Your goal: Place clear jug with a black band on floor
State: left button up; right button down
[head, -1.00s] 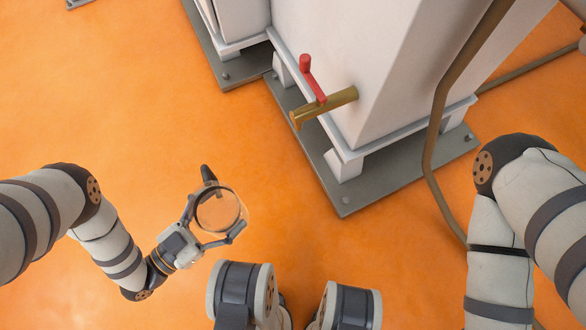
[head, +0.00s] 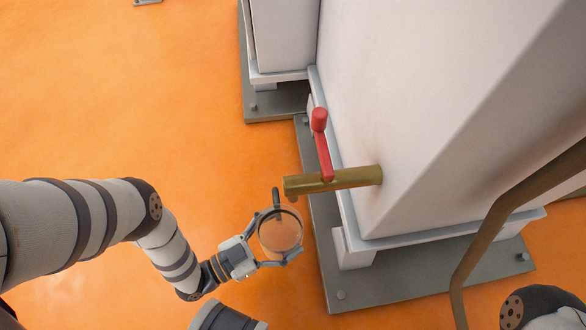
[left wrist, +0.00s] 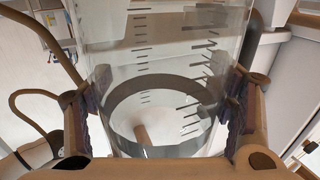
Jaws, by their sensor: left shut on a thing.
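The clear jug (head: 281,236) is see-through, with a dark handle and measuring marks. It is held above the orange floor (head: 120,110), just below and left of the brass spout in the head view. My left gripper (head: 271,238) is shut on the jug, with a finger on each side. In the left wrist view the jug (left wrist: 165,45) stands between both fingers, and its dark band (left wrist: 150,88) shows through the wall. The gap between jug and floor cannot be told exactly. My right gripper is out of view.
A brass tap (head: 345,179) with a red lever (head: 322,145) sticks out from a large white machine (head: 390,110). The machine stands on a grey base plate (head: 385,285). A brown pipe (head: 505,215) runs at the right. Open orange floor lies to the left.

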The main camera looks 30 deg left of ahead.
aim_at(296, 231)
pick_arm(q)
jog(key=f+b, duration=0.1)
jog(key=w+f+b, duration=0.1)
jog(key=f, duration=0.1)
jog(key=w+d+f+b, duration=0.1)
jog(key=f+b, duration=0.1)
jog(key=shift+f, duration=0.25)
jog(key=shift+f, duration=0.2)
jog(key=o, duration=1.2)
jog(key=shift+f, duration=0.1)
jog(key=shift+o, duration=0.2)
